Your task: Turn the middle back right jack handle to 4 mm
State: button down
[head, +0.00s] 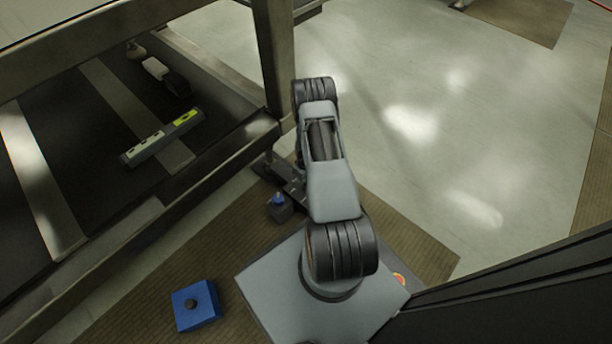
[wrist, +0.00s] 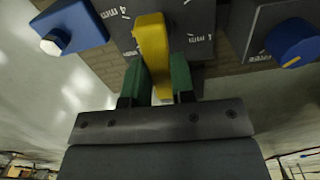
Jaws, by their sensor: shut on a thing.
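The yellow jack handle (wrist: 151,42) stands out from a dark grey plate (wrist: 187,22) at the top of the wrist view. My gripper (wrist: 158,68) is shut on this handle, with one green finger on each side of it. White tick marks and mm labels lie on the plate around the handle. The labels are upside down in the wrist view, and I cannot read clearly which mark the handle points to. In the head view my own arm hides the handle.
In the head view a spirit level (head: 160,138) lies on the dark surface at left.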

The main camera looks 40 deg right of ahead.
jog(key=m, duration=0.4)
jog(key=shift+m, duration=0.7)
jog(key=c, duration=1)
grip_release()
jog(key=shift+o, duration=0.2)
notch_tip(320, 180, up, 14)
jog(key=p, duration=0.5)
jog(key=shift+p, duration=0.3)
